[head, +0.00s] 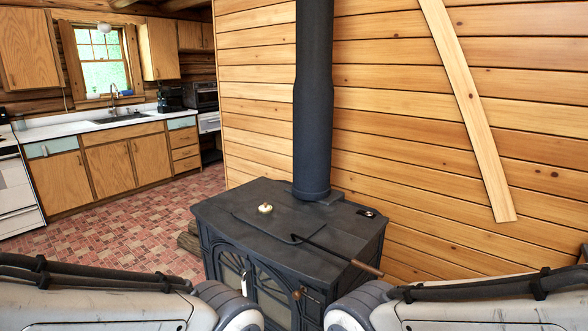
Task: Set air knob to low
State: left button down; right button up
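A black cast-iron wood stove (225,210) stands ahead of me in the lower middle, with a dark stovepipe (314,95) rising from its back. A small round pale knob-like object (265,208) sits on the stove top. A small dark piece with a light mark (367,213) sits near the top's right edge. I cannot tell which part is the air knob or its setting. A small handle (298,293) shows on the front near the glass doors. Only my arm links show at the bottom left and right; both grippers are out of view.
A dark rod with a brown handle (366,268) lies across the stove top and sticks out past its right edge. A plank wall (420,150) is close behind. Brick-patterned floor (120,230) is open at left, before the kitchen cabinets (110,160).

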aim_at(296, 295)
jog(key=z, duration=0.5)
jog(key=k, duration=0.5)
jog(key=z, duration=1.1)
jog(key=i, duration=1.1)
jog(key=u, duration=1.8)
